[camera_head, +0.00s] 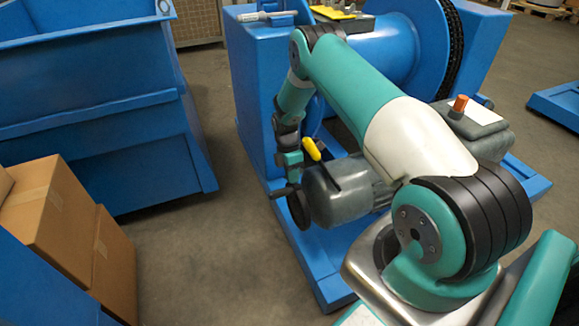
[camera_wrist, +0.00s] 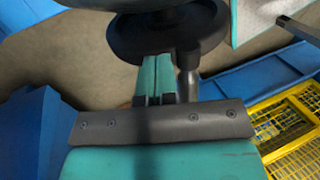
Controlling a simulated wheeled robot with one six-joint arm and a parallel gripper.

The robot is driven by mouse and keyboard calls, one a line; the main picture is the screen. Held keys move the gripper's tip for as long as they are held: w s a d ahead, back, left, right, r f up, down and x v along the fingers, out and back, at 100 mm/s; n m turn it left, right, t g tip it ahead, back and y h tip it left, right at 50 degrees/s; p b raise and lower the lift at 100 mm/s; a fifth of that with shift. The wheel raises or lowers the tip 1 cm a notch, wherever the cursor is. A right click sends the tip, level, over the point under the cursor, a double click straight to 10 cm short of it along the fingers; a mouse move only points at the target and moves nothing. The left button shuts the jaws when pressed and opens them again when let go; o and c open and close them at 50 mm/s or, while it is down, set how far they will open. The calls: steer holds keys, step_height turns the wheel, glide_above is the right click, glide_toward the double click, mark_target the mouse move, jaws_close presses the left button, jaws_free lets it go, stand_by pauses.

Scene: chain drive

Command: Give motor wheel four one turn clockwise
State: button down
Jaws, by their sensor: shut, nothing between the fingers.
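A dark handwheel (camera_head: 298,209) sits at the left end of a grey motor (camera_head: 345,192) on the blue machine. In the wrist view the wheel (camera_wrist: 128,42) is a dark disc at the top, with a dark peg (camera_wrist: 188,84) at its right side. My gripper (camera_head: 290,181) is at the upper part of the wheel in the head view. In the wrist view my gripper (camera_wrist: 158,60) has its teal fingers together, empty, with the tips at the wheel's near rim beside the peg. Whether they touch cannot be told. No wheel number is readable.
A yellow handle (camera_head: 312,149) is close to my gripper. The blue machine frame (camera_head: 325,285) lies below the motor. A blue bin (camera_head: 95,110) and cardboard boxes (camera_head: 60,215) stand left, with clear floor (camera_head: 215,245) between. A yellow grating (camera_wrist: 285,125) shows in the wrist view.

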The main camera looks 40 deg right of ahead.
steer(key=shift+s+a, duration=0.1)
steer(key=shift+s, duration=0.15)
steer(key=shift+s+a+r+p, duration=0.1)
steer(key=shift+s+a+p, duration=0.05)
steer(key=shift+s+p, duration=0.35)
steer(key=shift+s+a+r+p, duration=0.15)
steer(key=shift+s+p, duration=0.15)
steer(key=shift+s, duration=0.25)
steer(key=shift+w+f, duration=0.1)
steer(key=shift+f, duration=0.1)
steer(key=p+v, duration=0.1)
steer(key=v, duration=1.6)
steer(key=shift+r, duration=0.35)
